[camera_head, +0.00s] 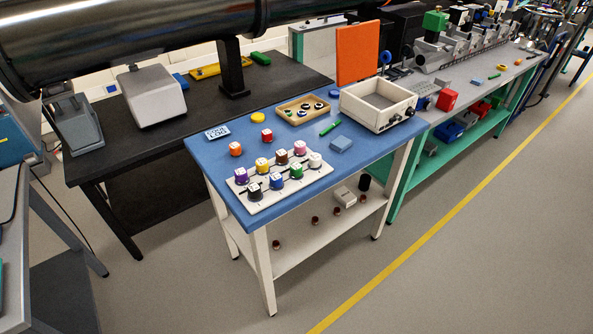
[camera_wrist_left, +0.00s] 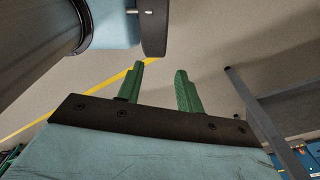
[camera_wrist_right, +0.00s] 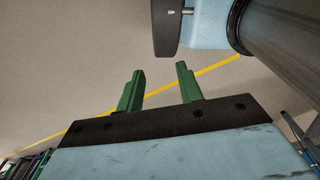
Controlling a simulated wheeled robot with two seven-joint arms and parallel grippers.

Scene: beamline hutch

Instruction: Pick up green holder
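The green holder (camera_head: 296,172) stands on a white rack board (camera_head: 262,205) at the front of the blue-topped table, among several holders of other colours. A blue holder is close to its left and a white one to its right. My left gripper (camera_wrist_left: 159,80) is open and empty over the floor in the left wrist view. My right gripper (camera_wrist_right: 158,82) is open and empty over the floor in the right wrist view. Neither gripper shows in the head view, and both are away from the holder.
Orange (camera_head: 235,149) and red (camera_head: 267,134) holders stand loose behind the rack board. A wooden tray (camera_head: 281,115), a white open box (camera_head: 352,113), a green stick (camera_head: 330,128) and a blue block (camera_head: 341,144) lie further back. Floor in front of the table (camera_head: 233,194) is clear.

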